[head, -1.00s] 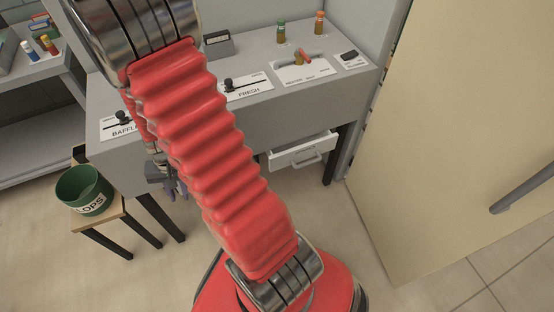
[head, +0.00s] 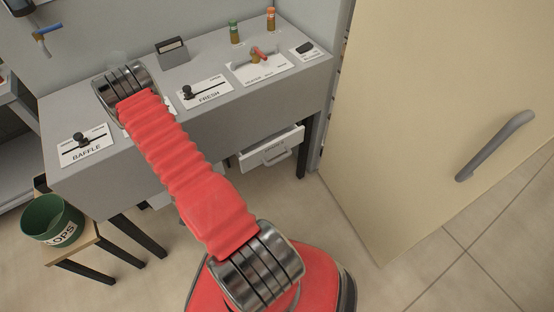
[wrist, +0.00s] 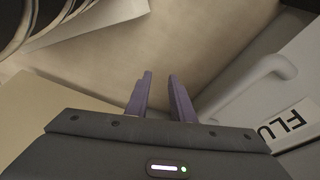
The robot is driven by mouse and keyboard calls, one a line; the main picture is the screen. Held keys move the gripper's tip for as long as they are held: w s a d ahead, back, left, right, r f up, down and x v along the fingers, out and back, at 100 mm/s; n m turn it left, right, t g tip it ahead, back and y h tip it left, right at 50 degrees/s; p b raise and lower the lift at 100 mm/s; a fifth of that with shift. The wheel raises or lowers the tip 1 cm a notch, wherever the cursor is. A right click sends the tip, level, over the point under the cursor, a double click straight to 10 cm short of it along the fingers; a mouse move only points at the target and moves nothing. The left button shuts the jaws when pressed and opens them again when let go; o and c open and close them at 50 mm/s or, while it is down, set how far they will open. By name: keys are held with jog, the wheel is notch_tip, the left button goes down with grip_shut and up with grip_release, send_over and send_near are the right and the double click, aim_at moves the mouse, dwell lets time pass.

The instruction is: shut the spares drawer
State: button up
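A pale drawer (head: 268,155) with a bar handle sits under the right end of the grey bench in the head view. It stands pulled out, with part of its inside showing; its label is too small to read there. In the wrist view a pale front with a bar handle (wrist: 250,82) and a label starting "FLU" (wrist: 290,124) lies at the right; I cannot tell whether it is the same drawer. My gripper (wrist: 160,76) has its two purple fingers apart with nothing between them, left of that handle. It is hidden in the head view.
The grey bench (head: 130,170) carries sliders marked BAFFLE and FRESH, a red-handled lever (head: 258,54) and two small bottles. A green SLOPS bucket (head: 52,219) sits on a stool at left. A large cream door (head: 430,110) stands at right.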

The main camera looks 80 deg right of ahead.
jog(key=s+d+f+m+g+h, duration=0.25)
jog(key=s+d+f+m, duration=0.2)
jog(key=s, duration=0.25)
jog(key=m+g+h, duration=0.3)
jog(key=m+h, duration=0.4)
jog(key=h, duration=0.2)
send_near(278, 160)
jog(key=w+a, duration=0.2)
jog(key=a, duration=0.1)
jog(key=shift+s+d+r+y, duration=0.2)
jog(key=shift+y, duration=0.05)
jog(key=shift+d, duration=0.15)
jog(key=shift+x, duration=6.8)
jog(key=shift+c, duration=0.6)
